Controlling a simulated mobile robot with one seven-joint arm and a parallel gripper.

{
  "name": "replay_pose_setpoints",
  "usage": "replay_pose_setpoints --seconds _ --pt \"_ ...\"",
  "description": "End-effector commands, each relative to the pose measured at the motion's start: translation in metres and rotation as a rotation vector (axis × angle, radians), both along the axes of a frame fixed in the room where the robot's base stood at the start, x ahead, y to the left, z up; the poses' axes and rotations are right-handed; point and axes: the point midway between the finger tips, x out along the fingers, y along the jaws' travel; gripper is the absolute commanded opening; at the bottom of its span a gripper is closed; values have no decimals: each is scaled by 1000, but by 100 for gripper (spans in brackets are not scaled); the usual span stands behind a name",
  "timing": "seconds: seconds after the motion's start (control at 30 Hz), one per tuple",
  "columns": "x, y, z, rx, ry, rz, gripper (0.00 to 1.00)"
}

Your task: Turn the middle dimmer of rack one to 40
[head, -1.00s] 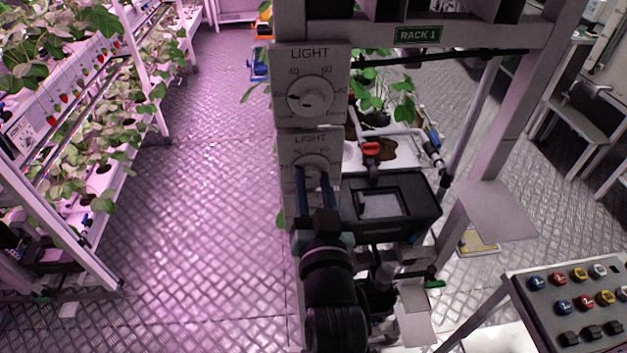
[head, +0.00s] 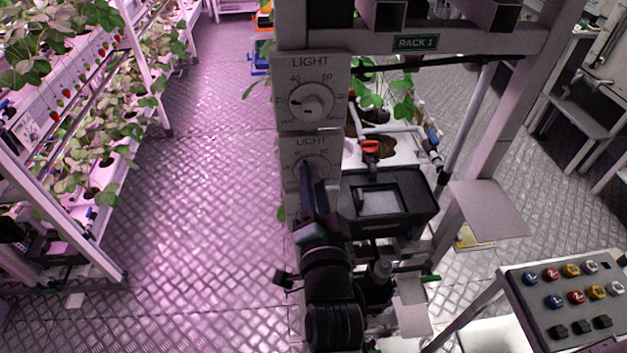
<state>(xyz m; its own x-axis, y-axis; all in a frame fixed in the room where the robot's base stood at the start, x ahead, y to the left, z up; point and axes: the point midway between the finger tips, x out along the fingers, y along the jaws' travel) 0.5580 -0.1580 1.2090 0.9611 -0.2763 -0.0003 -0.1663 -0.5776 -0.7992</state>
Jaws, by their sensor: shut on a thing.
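Rack one, marked by a green RACK 1 sign (head: 416,42), has a grey post carrying two visible LIGHT dimmers, one above the other. The lower visible dimmer (head: 316,161) is partly covered by my gripper (head: 312,180). My gripper is shut on that lower knob, with its fingers turned and overlapping in view. The knob's setting is hidden. I cannot see whether another dimmer sits below, behind my arm.
A black box (head: 430,190) and a red-handled valve (head: 370,147) are close to the right of the post. A button panel (head: 570,300) stands at front right. Planted shelves (head: 100,185) are at left. The metal floor (head: 205,200) between is clear.

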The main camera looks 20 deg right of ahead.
Motion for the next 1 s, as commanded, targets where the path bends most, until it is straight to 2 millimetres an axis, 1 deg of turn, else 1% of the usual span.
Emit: replay_pose_setpoints --seconds 0.5,0.53,0.67,0.7,1.0 --pt "0 0 0 17 -5 0 0" --pt "0 0 0 17 -5 0 40" --pt "0 0 0 17 -5 0 64" --pt "0 0 0 16 -5 0 67" --pt "-1 0 0 16 -5 0 67"
